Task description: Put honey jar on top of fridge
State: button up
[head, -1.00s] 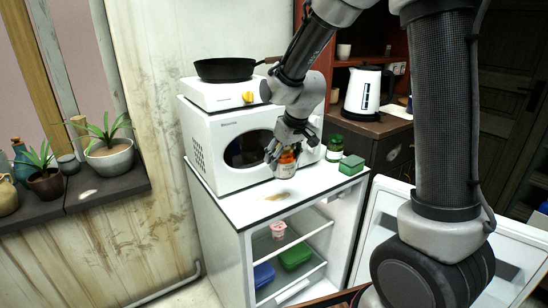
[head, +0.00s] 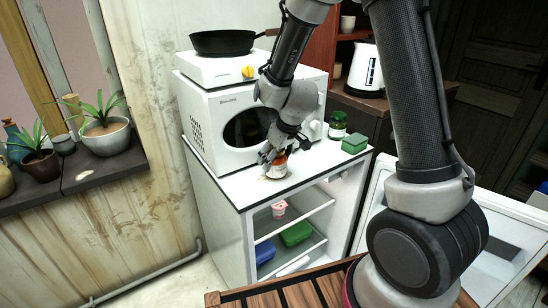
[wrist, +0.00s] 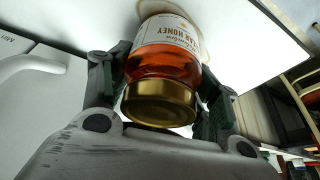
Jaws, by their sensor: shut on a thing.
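The honey jar shows in the wrist view (wrist: 165,68) with a gold lid, amber contents and a white label. In the head view the jar (head: 278,171) is low over the fridge's white top (head: 238,188), in front of the microwave; my gripper hides part of it. My gripper (head: 273,157) is shut on the jar, with a finger on each side in the wrist view (wrist: 160,85). The jar's base is very close to the top; I cannot tell whether it touches. The fridge (head: 217,205) stands with its front open.
The microwave (head: 205,110) fills the back of the fridge top, with a hob (head: 203,70) and pan above. A green-lidded jar (head: 338,124) and green box (head: 355,143) are at the right. The front left of the top is clear. The fridge door (head: 490,230) is open.

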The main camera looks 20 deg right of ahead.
jog(key=o, duration=1.4)
jog(key=shift+f, duration=0.1)
jog(key=shift+o, duration=0.2)
jog(key=v, duration=1.2)
jog(key=s+d+r+m, duration=0.1)
jog(key=s+d+r, duration=0.2)
jog(key=s, duration=0.5)
jog(key=s+d+r+m+h, duration=0.1)
jog(key=s+d+r+m, duration=0.1)
jog(key=s+d+r, duration=0.2)
jog(key=s+d+r+m+h, duration=0.1)
jog(key=s+d+r, duration=0.3)
jog(key=s, duration=0.7)
jog(key=shift+s+d+m, duration=0.4)
jog(key=shift+d+m, duration=0.3)
jog(key=shift+d, duration=0.5)
